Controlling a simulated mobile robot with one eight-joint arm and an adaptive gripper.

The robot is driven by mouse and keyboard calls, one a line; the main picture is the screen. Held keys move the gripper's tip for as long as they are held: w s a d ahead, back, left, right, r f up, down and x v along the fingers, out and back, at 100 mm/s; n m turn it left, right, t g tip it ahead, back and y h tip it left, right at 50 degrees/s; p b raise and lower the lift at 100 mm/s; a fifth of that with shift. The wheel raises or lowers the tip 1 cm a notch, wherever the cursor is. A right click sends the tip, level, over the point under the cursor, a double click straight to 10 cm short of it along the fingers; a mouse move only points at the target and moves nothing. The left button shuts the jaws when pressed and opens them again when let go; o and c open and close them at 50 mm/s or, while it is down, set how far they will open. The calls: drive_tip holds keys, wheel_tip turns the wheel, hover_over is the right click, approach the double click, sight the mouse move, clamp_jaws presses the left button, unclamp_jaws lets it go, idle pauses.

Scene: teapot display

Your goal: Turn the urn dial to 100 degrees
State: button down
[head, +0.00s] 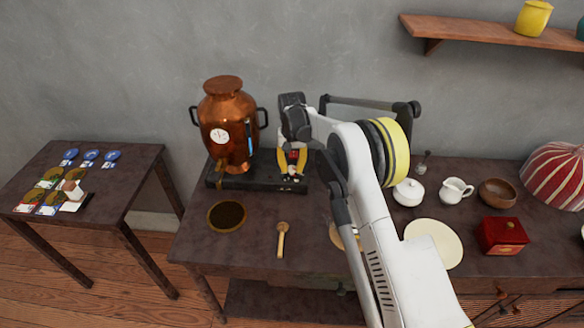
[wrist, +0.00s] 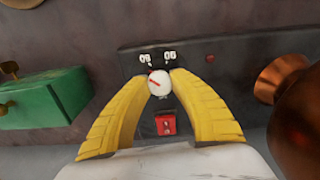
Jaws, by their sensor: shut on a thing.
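The copper urn (head: 226,125) stands on a dark base (head: 240,181) at the back left of the table. In the wrist view the base panel (wrist: 190,60) carries a small white dial (wrist: 159,82) with a red pointer mark. Printed numbers (wrist: 158,58) sit beside the dial, appear upside down and are partly covered. My gripper (head: 291,171) points down at the right end of the base. In the wrist view the yellow fingers of my gripper (wrist: 159,85) are shut on the dial from both sides. I cannot read the exact setting.
A red switch (wrist: 167,124) lies between my fingers, and a small red lamp (wrist: 210,59) is on the panel. A green box (wrist: 40,98) is nearby. A wooden spoon (head: 282,238) and a round dark dish (head: 227,216) lie in front of the base.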

drive_tip(key=m, duration=1.3)
drive_tip(key=shift+m, duration=0.4)
drive_tip(key=m, duration=1.3)
drive_tip(key=shift+m+p, duration=0.3)
drive_tip(key=shift+m, duration=0.1)
drive_tip(key=c, duration=1)
unclamp_jaws()
drive_tip(key=shift+c, duration=0.2)
